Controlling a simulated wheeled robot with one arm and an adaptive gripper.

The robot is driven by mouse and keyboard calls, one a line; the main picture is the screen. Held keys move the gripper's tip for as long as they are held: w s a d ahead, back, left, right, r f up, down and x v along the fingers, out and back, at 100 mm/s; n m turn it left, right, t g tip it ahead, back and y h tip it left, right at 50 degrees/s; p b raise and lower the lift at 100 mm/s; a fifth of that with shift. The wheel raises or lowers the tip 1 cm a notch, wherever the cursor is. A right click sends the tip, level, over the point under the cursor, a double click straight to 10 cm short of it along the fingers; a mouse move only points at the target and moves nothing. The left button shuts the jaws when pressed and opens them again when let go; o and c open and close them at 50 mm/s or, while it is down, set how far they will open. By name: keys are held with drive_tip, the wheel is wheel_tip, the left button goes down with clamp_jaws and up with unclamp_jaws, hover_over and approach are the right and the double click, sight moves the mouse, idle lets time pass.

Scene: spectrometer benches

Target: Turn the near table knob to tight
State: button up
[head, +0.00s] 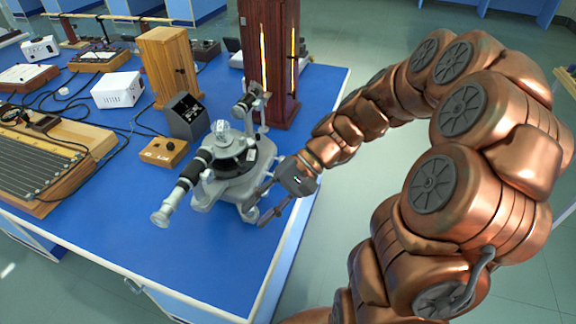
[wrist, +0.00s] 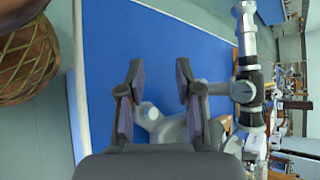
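The grey metal spectrometer (head: 236,172) stands on the blue bench with its telescope pointing toward the near left. My gripper (head: 262,206) is low at the right side of its base, with its fingers apart. In the wrist view, my gripper (wrist: 156,82) is open, with a gap between the two dark finger pads. A pale part of the spectrometer base (wrist: 165,125) shows behind and between the fingers. The black telescope tube (wrist: 247,70) is to their right. I cannot make out the near table knob clearly. Nothing is visibly held.
A tall wooden lamp housing (head: 270,60) with a glowing slit stands behind the spectrometer. A small wooden switch box (head: 164,152) and a dark grey box (head: 186,117) are to its left. The blue bench top (head: 190,255) is clear in front. A woven basket-like object (wrist: 25,65) shows in the wrist view.

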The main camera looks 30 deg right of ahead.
drive_tip(key=w+d+f+m+t+y, duration=0.1)
drive_tip(key=w+d, duration=0.1)
drive_tip(key=d, duration=0.1)
drive_tip(key=w+d+f+m+t+y+b, duration=0.1)
drive_tip(key=w+d+m+t, duration=0.1)
drive_tip(key=w+d, duration=0.1)
drive_tip(key=w+d+f+m+t+y+b, duration=0.1)
drive_tip(key=w+d+m+t, duration=0.1)
drive_tip(key=d, duration=0.1)
drive_tip(key=shift+w+f, duration=0.3)
drive_tip(key=shift+w, duration=0.1)
drive_tip(key=d+f+m+t, duration=0.1)
drive_tip(key=d, duration=0.1)
drive_tip(key=w+d+m+t, duration=0.1)
drive_tip(key=d, duration=0.1)
drive_tip(key=w+d+f+m+t+b, duration=0.1)
drive_tip(key=d+t, duration=0.1)
drive_tip(key=shift+w+d+f, duration=0.2)
drive_tip(key=shift+d+f, duration=0.05)
drive_tip(key=shift+f, duration=0.05)
drive_tip(key=d+f+m+t+h, duration=0.2)
drive_tip(key=d+f+m+t, duration=0.25)
drive_tip(key=d, duration=0.45)
drive_tip(key=shift+n, duration=0.25)
drive_tip(key=x, duration=1.2)
drive_tip(key=shift+w+d+r, duration=0.1)
drive_tip(key=shift+w+r, duration=0.3)
drive_tip(key=shift+w, duration=0.05)
drive_tip(key=shift+c, duration=0.4)
clamp_jaws()
